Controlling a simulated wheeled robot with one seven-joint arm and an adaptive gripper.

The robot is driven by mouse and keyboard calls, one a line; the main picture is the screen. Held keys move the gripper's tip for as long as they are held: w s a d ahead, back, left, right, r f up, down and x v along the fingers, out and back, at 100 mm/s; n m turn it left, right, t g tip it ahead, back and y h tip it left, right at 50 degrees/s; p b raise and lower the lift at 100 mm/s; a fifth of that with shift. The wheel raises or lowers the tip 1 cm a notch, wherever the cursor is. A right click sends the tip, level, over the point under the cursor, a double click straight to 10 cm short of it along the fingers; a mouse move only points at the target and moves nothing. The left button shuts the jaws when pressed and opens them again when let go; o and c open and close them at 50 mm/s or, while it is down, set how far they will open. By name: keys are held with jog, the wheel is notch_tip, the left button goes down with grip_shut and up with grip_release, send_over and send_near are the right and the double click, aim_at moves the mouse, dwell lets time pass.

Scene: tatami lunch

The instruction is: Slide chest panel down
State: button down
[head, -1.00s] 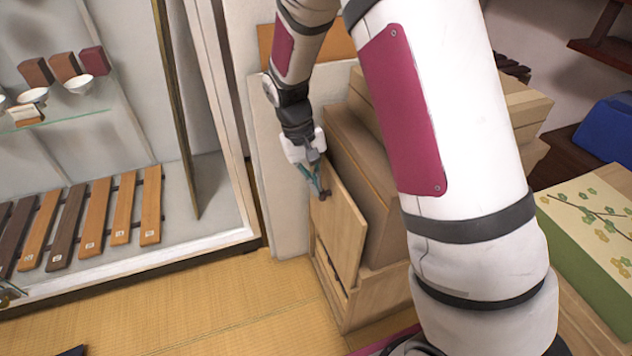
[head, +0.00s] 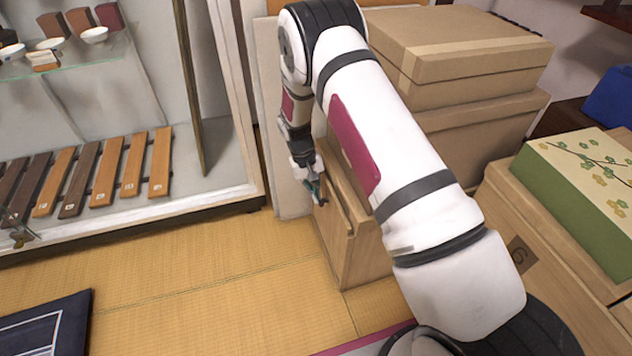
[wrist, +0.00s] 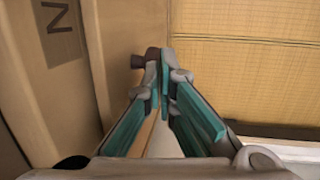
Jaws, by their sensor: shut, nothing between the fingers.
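The wooden chest (head: 365,262) stands on the tatami, partly hidden behind my arm. Its light wood front panel (head: 330,232) sits low, close to the level of the chest top. My gripper (head: 318,197) points down at the panel's upper part. In the wrist view its teal fingers (wrist: 165,62) are closed together, with nothing between the tips. A dark round knob (wrist: 138,61) shows just left of the fingertips; whether they touch cannot be told.
Cardboard boxes (head: 455,50) are stacked behind the chest. A green patterned box (head: 575,195) stands at the right. A glass display case (head: 100,200) is at the left. The tatami floor (head: 200,290) in front is clear, with a dark blue cushion (head: 45,325) at lower left.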

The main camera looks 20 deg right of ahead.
jog(key=shift+w+a+b+x, duration=0.1)
jog(key=shift+a+b+x, duration=0.1)
jog(key=shift+x, duration=0.55)
jog(key=shift+w+a+b+x, duration=0.1)
jog(key=shift+w+b+x, duration=0.05)
jog(key=shift+x, duration=0.55)
jog(key=shift+f, duration=0.15)
